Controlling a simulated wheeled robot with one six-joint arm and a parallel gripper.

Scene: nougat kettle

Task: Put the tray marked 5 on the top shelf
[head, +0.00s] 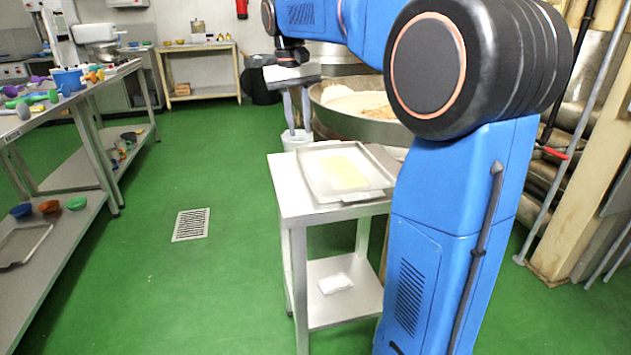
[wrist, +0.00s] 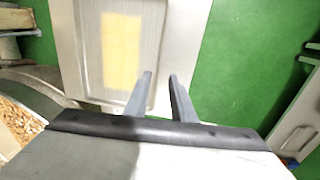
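A shallow metal tray (head: 313,178) holding a flat pale yellow slab (head: 345,172) lies on top of a small steel table (head: 290,202). The tray also shows in the wrist view (wrist: 151,35), with its slab (wrist: 121,50). Another metal sheet or tray edge shows beside it, partly hidden by my arm. I can read no number 5 on any tray. My gripper (head: 298,128) points down beyond the table's back left corner in the head view. In the wrist view its fingers (wrist: 160,76) are apart and empty, seen near the tray's lower right corner. I cannot tell which shelf is meant.
A large kettle (head: 355,118) stands behind the table. A white bucket (head: 297,141) is under my gripper. The table's lower shelf (head: 345,305) holds a small white item (head: 335,283). A long bench (head: 85,85) with tools and a lower shelf stands left.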

